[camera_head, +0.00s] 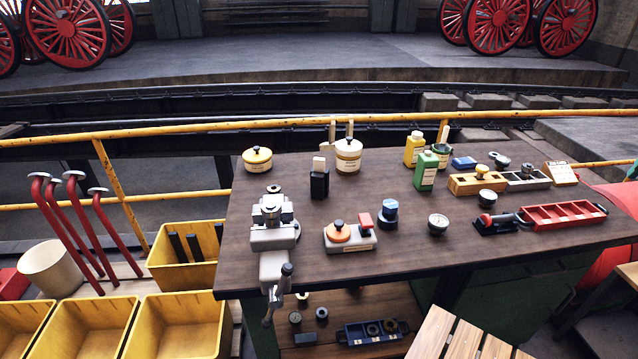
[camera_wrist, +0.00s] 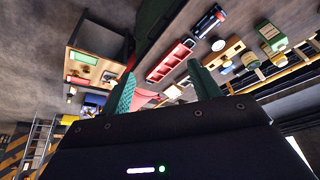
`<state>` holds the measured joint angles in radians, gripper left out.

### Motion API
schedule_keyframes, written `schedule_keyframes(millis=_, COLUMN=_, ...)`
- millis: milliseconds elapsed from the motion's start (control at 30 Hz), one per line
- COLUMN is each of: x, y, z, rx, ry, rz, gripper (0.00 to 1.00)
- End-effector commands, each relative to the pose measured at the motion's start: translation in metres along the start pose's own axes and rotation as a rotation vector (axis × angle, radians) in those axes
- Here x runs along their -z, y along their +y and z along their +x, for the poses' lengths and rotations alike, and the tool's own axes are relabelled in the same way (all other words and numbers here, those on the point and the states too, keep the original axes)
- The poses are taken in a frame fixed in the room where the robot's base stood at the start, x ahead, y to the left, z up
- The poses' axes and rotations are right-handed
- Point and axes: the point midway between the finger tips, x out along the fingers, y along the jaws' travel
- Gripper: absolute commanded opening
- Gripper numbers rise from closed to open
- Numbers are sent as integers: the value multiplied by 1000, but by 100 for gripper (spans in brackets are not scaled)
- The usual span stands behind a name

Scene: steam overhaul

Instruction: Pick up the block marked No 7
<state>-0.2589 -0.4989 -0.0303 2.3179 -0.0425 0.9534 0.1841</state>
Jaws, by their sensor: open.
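No marking reading No 7 is legible in either view, so I cannot tell which block it is.
A grey vise (camera_head: 272,232) stands at the bench's left front. Yellow bins (camera_head: 178,325) and red-handled rods (camera_head: 75,225) are left of the bench. A yellow railing (camera_head: 250,129) runs behind it. Bottles (camera_head: 426,170) and pots (camera_head: 348,156) crowd the bench's back; its left middle has bare room.

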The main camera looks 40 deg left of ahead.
Motion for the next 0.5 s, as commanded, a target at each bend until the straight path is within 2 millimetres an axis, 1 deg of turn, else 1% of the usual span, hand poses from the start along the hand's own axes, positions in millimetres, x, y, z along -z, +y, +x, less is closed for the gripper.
schedule_keyframes(millis=33, x=15, y=-14, z=2, rx=7, ry=-8, rz=-13, gripper=62)
schedule_keyframes(millis=167, x=48, y=-48, z=8, rx=20, ry=-18, rz=-30, gripper=62)
schedule_keyframes(millis=200, x=58, y=-60, z=10, rx=24, ry=-22, rz=-36, gripper=62)
schedule_keyframes(millis=267, x=72, y=-78, z=14, rx=29, ry=-26, rz=-44, gripper=62)
schedule_keyframes(millis=300, x=81, y=-92, z=17, rx=32, ry=-30, rz=-49, gripper=62)
schedule_keyframes(millis=367, x=93, y=-112, z=22, rx=36, ry=-34, rz=-57, gripper=62)
schedule_keyframes(millis=400, x=100, y=-127, z=25, rx=38, ry=-36, rz=-64, gripper=62)
schedule_keyframes(millis=467, x=111, y=-149, z=30, rx=41, ry=-40, rz=-73, gripper=62)
schedule_keyframes(millis=500, x=117, y=-165, z=34, rx=43, ry=-42, rz=-78, gripper=62)
